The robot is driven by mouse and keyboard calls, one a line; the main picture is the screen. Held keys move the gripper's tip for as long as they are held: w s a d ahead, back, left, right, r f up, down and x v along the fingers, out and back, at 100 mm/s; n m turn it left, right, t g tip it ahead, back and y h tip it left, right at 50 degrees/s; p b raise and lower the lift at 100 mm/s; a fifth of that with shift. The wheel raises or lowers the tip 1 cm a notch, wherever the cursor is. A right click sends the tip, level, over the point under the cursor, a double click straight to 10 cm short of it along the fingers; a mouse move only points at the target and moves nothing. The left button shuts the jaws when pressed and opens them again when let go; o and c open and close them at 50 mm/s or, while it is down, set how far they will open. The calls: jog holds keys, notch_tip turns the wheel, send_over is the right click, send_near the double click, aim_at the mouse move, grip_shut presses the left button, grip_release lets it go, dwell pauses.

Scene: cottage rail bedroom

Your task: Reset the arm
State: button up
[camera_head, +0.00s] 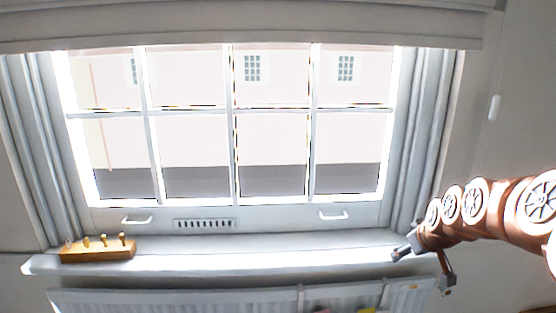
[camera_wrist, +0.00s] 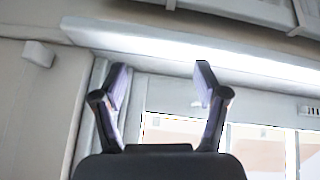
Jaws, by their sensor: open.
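My gripper (camera_head: 422,268) is at the right of the head view, at the end of my copper-coloured arm (camera_head: 480,205). It is near the right end of the white window sill (camera_head: 300,261); I cannot tell whether it touches the sill. In the wrist view, my gripper (camera_wrist: 160,80) has its two fingers spread apart with nothing between them. The wrist picture appears upside down, with the sill (camera_wrist: 200,50) above the window.
A wooden block with several pegs (camera_head: 97,249) stands on the sill's left end. A white radiator (camera_head: 200,301) is below the sill. The window (camera_head: 235,120) has two handles. A small white fitting (camera_head: 494,107) hangs on the right wall. The middle of the sill is clear.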

jog(key=s+a+r+g+y+p, duration=0.1)
jog(key=s+a+r+g+p, duration=0.2)
jog(key=s+a, duration=1.35)
jog(key=s+a+g+p, duration=0.1)
jog(key=s+a+g, duration=0.1)
jog(key=s, duration=0.8)
jog(key=s+a+m+g+p, duration=0.1)
jog(key=s+g+p, duration=0.1)
jog(key=s, duration=0.8)
jog(key=shift+s+a+f+m+g, duration=0.3)
jog(key=shift+a+f+g, duration=0.05)
jog(key=shift+g, duration=0.55)
